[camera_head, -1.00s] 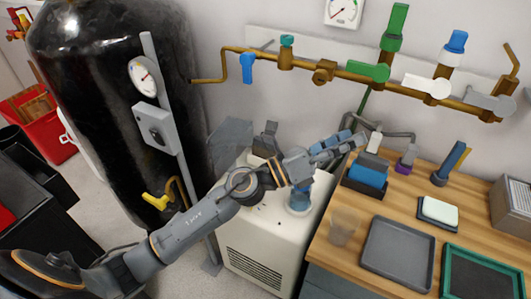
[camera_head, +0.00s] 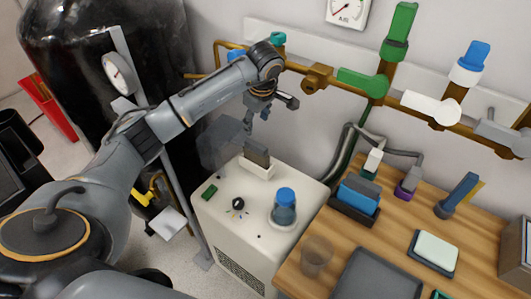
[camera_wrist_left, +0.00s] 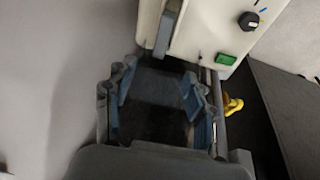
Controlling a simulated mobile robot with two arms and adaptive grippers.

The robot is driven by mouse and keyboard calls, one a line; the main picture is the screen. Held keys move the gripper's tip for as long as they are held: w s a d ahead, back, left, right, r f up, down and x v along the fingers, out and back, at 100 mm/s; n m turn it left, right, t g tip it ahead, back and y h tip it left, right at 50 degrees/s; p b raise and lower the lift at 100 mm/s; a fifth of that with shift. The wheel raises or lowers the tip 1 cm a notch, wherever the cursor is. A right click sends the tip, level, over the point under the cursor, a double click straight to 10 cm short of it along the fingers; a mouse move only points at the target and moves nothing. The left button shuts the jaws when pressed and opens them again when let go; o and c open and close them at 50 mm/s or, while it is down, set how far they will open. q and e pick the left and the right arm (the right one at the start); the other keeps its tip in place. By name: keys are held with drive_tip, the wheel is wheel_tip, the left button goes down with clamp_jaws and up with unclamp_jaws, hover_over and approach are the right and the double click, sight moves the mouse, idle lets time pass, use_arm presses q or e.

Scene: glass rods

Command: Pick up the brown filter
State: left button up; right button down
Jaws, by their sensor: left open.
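I cannot make out with certainty which thing is the brown filter. A dark see-through panel (camera_head: 222,142) stands at the back left of the white machine, and a grey upright plate (camera_head: 256,156) sits in a holder on its top. My left gripper (camera_head: 268,110) is in the air above and behind the machine, pointing down. In the left wrist view my left gripper (camera_wrist_left: 160,100) is open, with a dark area between its fingers; I cannot tell whether this is the panel or a gap. The grey plate (camera_wrist_left: 165,30) shows just ahead of the fingers. My right gripper is not in view.
The white machine (camera_head: 215,220) carries a blue-capped jar (camera_head: 285,207), a black knob and a green switch. A wooden bench (camera_head: 395,230) with trays and a faint brownish cup (camera_head: 317,256) is at right. Brass pipes and valves line the wall; a black tank stands left.

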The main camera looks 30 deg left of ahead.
use_arm(q)
hover_over(256, 144)
drive_tip(key=s, duration=0.1)
wheel_tip(256, 144, down, 6)
drive_tip(key=shift+s+d+f, duration=0.1)
drive_tip(key=shift+s+d, duration=0.05)
drive_tip(key=shift+f, duration=0.4)
drive_tip(key=shift+w+f, duration=0.2)
drive_tip(key=x, duration=0.2)
drive_tip(key=d+p+x, duration=0.1)
drive_tip(key=x, duration=0.1)
drive_tip(key=shift+f, duration=0.25)
drive_tip(key=shift+a+f, duration=0.15)
drive_tip(key=shift+f, duration=0.3)
clamp_jaws()
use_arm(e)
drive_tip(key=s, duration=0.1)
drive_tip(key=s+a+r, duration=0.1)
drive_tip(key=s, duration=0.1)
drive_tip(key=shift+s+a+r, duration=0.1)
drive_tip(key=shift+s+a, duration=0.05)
